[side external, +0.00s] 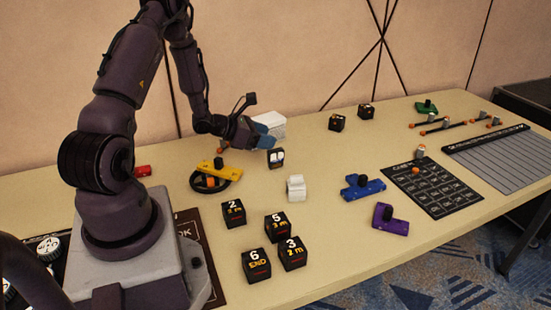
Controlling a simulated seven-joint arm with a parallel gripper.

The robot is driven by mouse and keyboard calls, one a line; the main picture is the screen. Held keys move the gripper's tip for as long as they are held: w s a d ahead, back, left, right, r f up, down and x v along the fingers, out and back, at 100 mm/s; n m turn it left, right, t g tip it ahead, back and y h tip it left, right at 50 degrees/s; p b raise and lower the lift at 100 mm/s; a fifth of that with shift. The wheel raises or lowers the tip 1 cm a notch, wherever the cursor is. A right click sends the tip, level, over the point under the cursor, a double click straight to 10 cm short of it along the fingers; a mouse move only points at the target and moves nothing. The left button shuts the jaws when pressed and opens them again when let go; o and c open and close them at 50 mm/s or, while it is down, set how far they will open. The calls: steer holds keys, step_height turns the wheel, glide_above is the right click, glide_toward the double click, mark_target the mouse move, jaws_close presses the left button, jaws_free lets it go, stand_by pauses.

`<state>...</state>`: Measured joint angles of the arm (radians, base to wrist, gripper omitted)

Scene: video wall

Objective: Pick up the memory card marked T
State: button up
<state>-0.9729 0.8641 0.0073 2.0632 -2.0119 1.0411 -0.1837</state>
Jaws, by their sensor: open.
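My gripper (266,132) is at the middle back of the table, low over it, with light blue fingertips pointing right. It is open. A small black piece with white marks (275,157) is just below and in front of the fingertips; I cannot tell whether they touch. A white block (271,123) is beside the fingers, partly hidden by them. I cannot read a T on any piece, so I cannot tell which thing is the memory card marked T.
Several black numbered cubes (278,226) stand at the front. A white piece (296,188) stands mid-table. Blue (362,187) and purple (390,219) pieces lie near a black grid card (431,187). A yellow piece (219,170) lies over a black ring. Two dark cubes (337,123) (366,111) stand behind.

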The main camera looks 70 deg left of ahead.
steer(key=a+n, duration=0.1)
steer(key=a, duration=0.1)
steer(key=y, duration=0.1)
glide_toward(283, 154)
steer(key=shift+n+t, duration=0.3)
steer(key=w+f, duration=0.1)
steer(key=w+a+f, duration=0.1)
steer(key=w, duration=0.1)
steer(key=shift+w+a+f, duration=0.1)
steer(key=shift+w+f, duration=0.1)
steer(key=shift+w, duration=0.05)
steer(key=shift+x, duration=2.5)
jaws_close()
